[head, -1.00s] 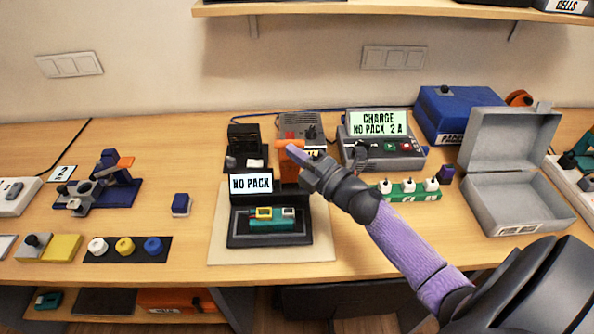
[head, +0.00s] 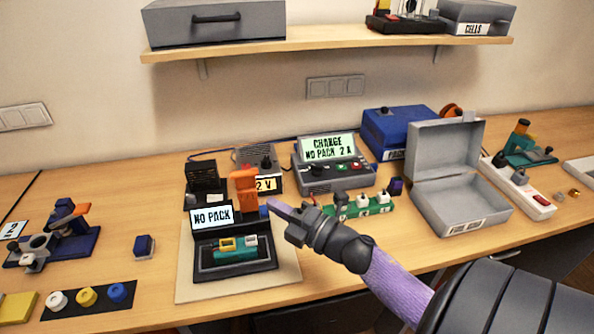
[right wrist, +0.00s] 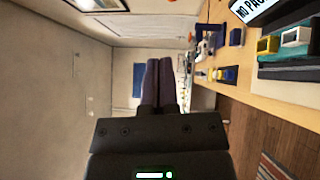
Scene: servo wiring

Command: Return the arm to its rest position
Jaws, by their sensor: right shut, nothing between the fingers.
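My right gripper (head: 275,207) is shut and empty. Its arm comes in from the lower right, and the fingertips point left, just right of the "NO PACK" screen (head: 212,217) and the orange tool (head: 243,189). In the right wrist view the two dark fingers (right wrist: 158,82) lie together with nothing between them. The black tester (head: 236,262) under the screen holds a green pack (head: 233,249) with a yellow and a white connector. My left gripper is not in view.
A charger (head: 334,165) reading "CHARGE NO PACK 2 A" stands behind my right gripper. A green block with white knobs (head: 362,205) is close to its right. An open grey case (head: 455,185) stands farther right. A shelf (head: 330,50) is above.

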